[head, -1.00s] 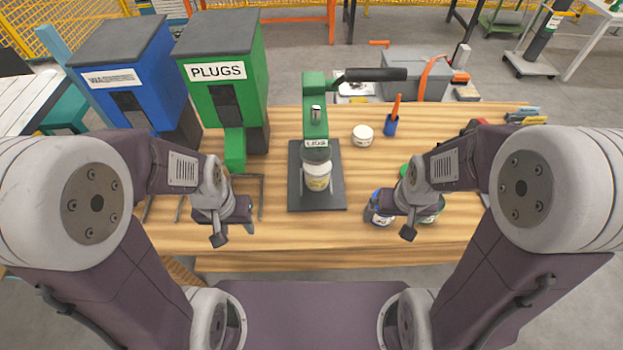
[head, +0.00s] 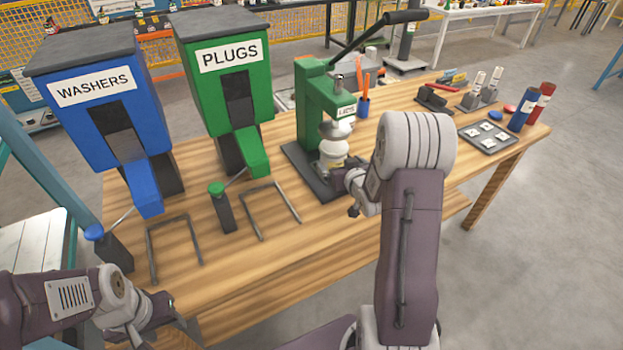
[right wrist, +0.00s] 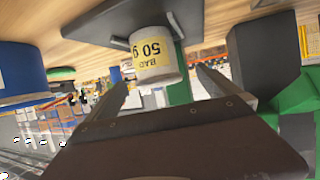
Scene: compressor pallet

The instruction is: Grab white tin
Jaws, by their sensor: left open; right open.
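A white tin (head: 333,151) stands on the base plate of the green lids press (head: 318,95), under the press head. In the right wrist view the tin (right wrist: 153,62) appears inverted, with a yellow band and the print "BAD 50 g". My right gripper (head: 346,180) is open and close in front of the tin. In the wrist view its fingers (right wrist: 163,84) lie to either side of the tin's near end; contact cannot be told. My left gripper (head: 178,322) is open and empty at the table's front left.
Blue washers (head: 98,95) and green plugs (head: 225,70) dispensers stand left of the press, with metal frames before them. A grey tray (head: 488,136) and red and blue cylinders stand at right.

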